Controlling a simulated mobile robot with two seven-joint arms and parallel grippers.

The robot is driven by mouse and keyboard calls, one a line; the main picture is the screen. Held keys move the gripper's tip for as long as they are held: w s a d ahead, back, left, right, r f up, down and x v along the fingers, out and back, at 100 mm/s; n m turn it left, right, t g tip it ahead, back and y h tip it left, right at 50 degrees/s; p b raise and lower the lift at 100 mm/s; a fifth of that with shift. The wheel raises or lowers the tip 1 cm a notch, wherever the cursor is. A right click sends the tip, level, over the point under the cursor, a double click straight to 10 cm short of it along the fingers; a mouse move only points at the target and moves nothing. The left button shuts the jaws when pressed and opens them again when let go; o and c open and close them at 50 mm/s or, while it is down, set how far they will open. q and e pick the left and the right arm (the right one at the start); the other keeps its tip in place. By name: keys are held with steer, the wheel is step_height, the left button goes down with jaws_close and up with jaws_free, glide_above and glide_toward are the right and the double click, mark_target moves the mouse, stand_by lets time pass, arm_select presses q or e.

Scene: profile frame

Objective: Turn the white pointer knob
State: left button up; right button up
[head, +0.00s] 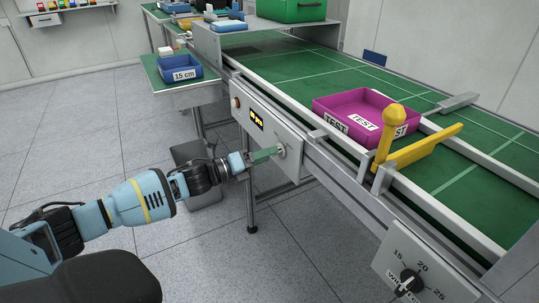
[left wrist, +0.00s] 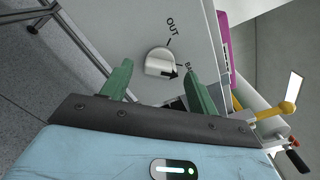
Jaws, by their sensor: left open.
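The white pointer knob (left wrist: 158,60) is on a grey panel in the left wrist view. It is rounded, with a dark arrow mark at its lower right. The word OUT and a partly hidden label beginning BA are printed beside it. In the head view the knob (head: 281,150) is small, on the side panel of the conveyor. My left gripper (head: 270,153) is open in front of it. In the left wrist view its green fingers (left wrist: 158,76) stand on either side of the knob, with visible gaps; contact is not seen. My right gripper is not in view.
The panel (head: 268,135) also carries a red button and a yellow-lit display. A black dial (head: 410,281) marked 15, 20, 25 is at lower right. A magenta tray (head: 345,104) and yellow arm (head: 420,149) are on the green conveyor above. The floor at left is clear.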

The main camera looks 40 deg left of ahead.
arm_select(q)
steer(key=shift+x, duration=1)
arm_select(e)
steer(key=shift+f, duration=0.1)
arm_select(q)
steer(key=shift+s, duration=0.1)
steer(key=c, duration=1)
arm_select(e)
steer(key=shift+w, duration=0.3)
